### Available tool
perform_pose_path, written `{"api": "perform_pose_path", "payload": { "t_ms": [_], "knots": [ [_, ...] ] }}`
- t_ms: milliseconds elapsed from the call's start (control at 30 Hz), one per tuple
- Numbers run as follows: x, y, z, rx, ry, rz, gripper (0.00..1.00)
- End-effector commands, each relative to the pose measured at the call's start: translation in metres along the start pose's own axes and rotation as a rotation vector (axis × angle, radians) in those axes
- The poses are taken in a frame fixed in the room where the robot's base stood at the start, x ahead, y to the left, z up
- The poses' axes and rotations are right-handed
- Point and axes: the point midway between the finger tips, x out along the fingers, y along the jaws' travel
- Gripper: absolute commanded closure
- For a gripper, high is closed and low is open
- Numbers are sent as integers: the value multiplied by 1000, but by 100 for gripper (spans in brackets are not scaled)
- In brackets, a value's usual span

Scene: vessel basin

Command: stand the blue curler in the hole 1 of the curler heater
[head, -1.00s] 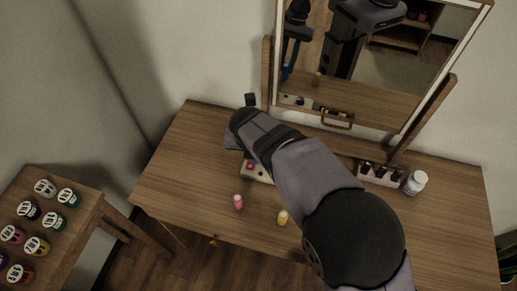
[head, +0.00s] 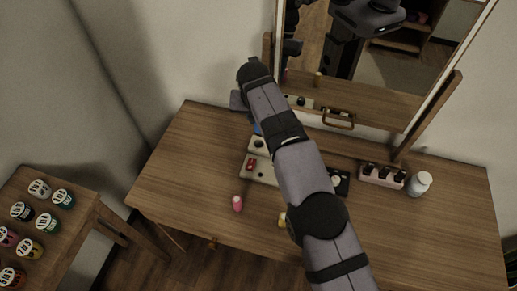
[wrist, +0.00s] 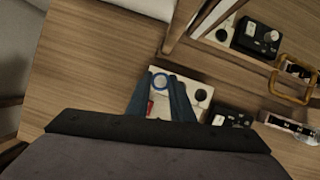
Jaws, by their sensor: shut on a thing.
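The blue curler (head: 257,128) shows as a small blue patch below my wrist in the head view, at the back end of the curler heater. In the wrist view its end is a blue ring (wrist: 160,83) between my fingers. My gripper (wrist: 164,78) is shut on it. The curler heater (head: 262,171) is a pale box with a red switch and a dark round spot, partly hidden by my arm; the wrist view shows it under the fingers. I cannot tell whether the curler is above a hole or inside one, nor which hole it is.
A pink curler (head: 237,203) and a partly hidden yellow one (head: 282,220) stand near the table's front. A black box (head: 342,184), a bottle rack (head: 382,176) and a white jar (head: 419,184) are at right. A framed mirror (head: 400,70) rises behind. The table's left side is clear.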

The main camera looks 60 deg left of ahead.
Motion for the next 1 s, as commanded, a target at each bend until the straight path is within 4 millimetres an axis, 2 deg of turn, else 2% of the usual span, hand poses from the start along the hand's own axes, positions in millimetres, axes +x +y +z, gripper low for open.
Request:
{"api": "perform_pose_path", "payload": {
  "t_ms": [267, 700, 1000],
  "knots": [
    [2, -1, 1, -5, -1, 2, 100],
    [51, -1, -20, -5, 0, 2, 100],
    [61, -1, -24, -5, -1, 2, 100]
  ]
}}
